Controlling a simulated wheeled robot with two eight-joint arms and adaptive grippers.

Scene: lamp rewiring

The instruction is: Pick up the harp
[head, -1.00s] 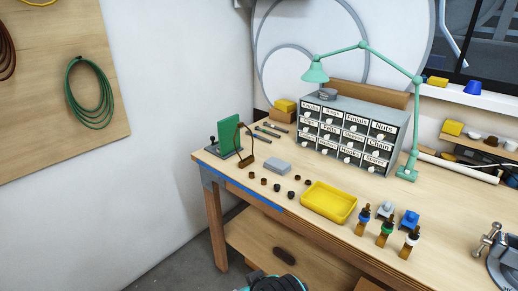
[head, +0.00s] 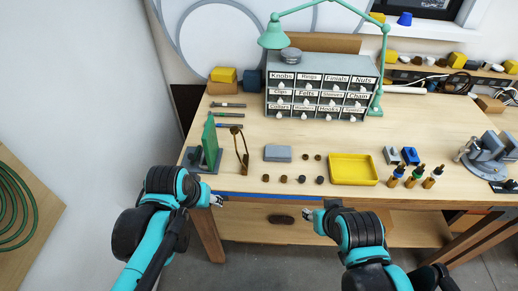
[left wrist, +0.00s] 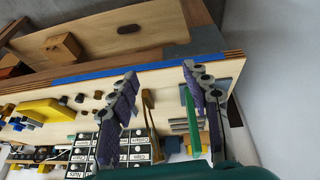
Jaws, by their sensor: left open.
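The harp looks like a thin brown bent frame (head: 240,150) standing upright on the workbench beside a green plate (head: 210,140). In the left wrist view, the harp (left wrist: 148,103) appears between my fingers, beyond them and not touched. My left gripper (head: 217,200) is at the bench's front edge, in front of the harp and the green plate; its two fingers are spread and empty in the left wrist view (left wrist: 160,75). My right gripper (head: 309,214) is in front of the bench edge, to the right; its fingers are too small to tell open from shut.
A grey block (head: 278,153), several small dark knobs and a yellow tray (head: 353,169) lie right of the harp. A labelled drawer cabinet (head: 322,88) with a green lamp (head: 272,38) stands behind. Small bottles (head: 413,176) and a vise (head: 488,150) are at the right.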

